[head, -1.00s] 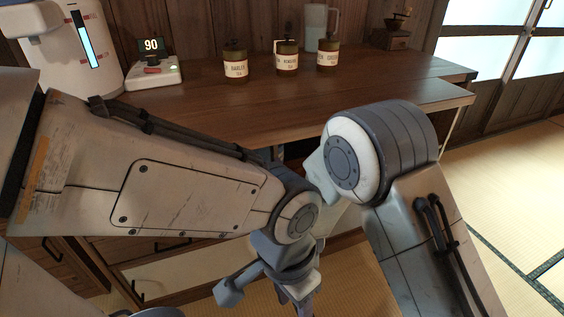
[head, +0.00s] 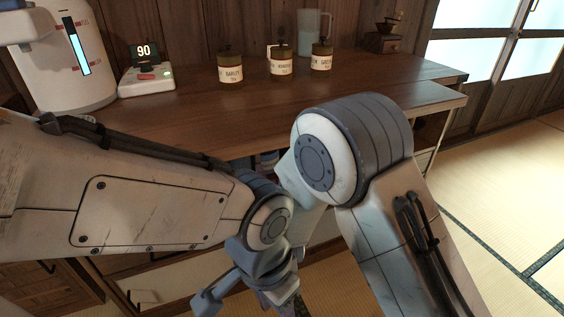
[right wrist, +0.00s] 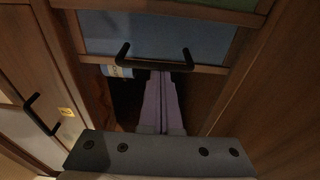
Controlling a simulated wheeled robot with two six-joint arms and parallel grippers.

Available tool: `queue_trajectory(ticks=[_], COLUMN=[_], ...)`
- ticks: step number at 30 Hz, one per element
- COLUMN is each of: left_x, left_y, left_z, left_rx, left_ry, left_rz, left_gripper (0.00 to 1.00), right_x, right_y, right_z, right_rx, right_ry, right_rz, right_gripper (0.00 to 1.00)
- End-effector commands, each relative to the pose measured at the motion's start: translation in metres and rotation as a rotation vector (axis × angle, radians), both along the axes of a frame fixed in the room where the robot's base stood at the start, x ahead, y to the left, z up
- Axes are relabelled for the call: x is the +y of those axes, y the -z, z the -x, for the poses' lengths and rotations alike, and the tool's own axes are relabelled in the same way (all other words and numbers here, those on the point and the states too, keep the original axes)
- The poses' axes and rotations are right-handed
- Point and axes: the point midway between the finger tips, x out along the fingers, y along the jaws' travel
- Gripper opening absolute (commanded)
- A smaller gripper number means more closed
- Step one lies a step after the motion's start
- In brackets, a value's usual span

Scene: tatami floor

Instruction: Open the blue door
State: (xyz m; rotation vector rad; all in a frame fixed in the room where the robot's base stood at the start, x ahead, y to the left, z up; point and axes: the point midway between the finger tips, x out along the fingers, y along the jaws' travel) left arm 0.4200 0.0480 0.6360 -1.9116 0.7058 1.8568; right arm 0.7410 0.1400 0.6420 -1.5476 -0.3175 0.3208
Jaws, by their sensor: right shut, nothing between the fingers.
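The blue door (right wrist: 158,34) fills the upper middle of the right wrist view, a blue panel in a wooden frame with a black bar handle (right wrist: 137,64). My right gripper (right wrist: 160,74) is shut and empty. Its fingertips are close to the handle bar; I cannot tell whether they touch it. A dark space shows around the fingers below the door's edge, with part of a blue-and-white labelled container (right wrist: 117,72) in it.
A wooden counter (head: 190,122) holds a white dispenser (head: 60,85), a scale reading 90 (head: 147,82) and labelled tea jars (head: 280,62). Another cabinet door with a black handle (right wrist: 42,115) is at left in the wrist view. Tatami floor (head: 490,190) is open at right.

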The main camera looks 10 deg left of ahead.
Motion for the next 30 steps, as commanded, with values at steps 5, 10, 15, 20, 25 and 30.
queue_trajectory(ticks=[5, 10, 15, 20, 25, 30], left_x=[0.0, 0.0, 0.0, 0.0, 0.0, 0.0], left_y=[-0.02, -0.029, -0.037, -0.044, -0.046, -0.046], left_z=[0.0, 0.0, 0.0, 0.0, 0.0, 0.0], left_rx=[0.0, 0.0, 0.0, 0.0, 0.0, 0.0], left_ry=[0.0, 0.0, 0.0, 0.0, 0.0, 0.0], left_rz=[0.0, 0.0, 0.0, 0.0, 0.0, 0.0], left_gripper=[0.5, 0.5, 0.5, 0.5, 0.5, 0.5], right_x=[-0.008, -0.044, -0.076, -0.097, -0.108, -0.104], right_y=[-0.039, -0.061, -0.08, -0.093, -0.098, -0.091], right_z=[0.002, 0.015, 0.027, 0.035, 0.04, 0.045], right_rx=[-0.002, -0.002, -0.002, -0.002, 0.0, 0.047], right_ry=[0.003, 0.004, 0.004, 0.003, 0.0, -0.023], right_rz=[0.0, 0.0, 0.0, -0.001, 0.003, 0.124], right_gripper=[0.0, 0.0, 0.0, 0.0, 0.0, 0.0])
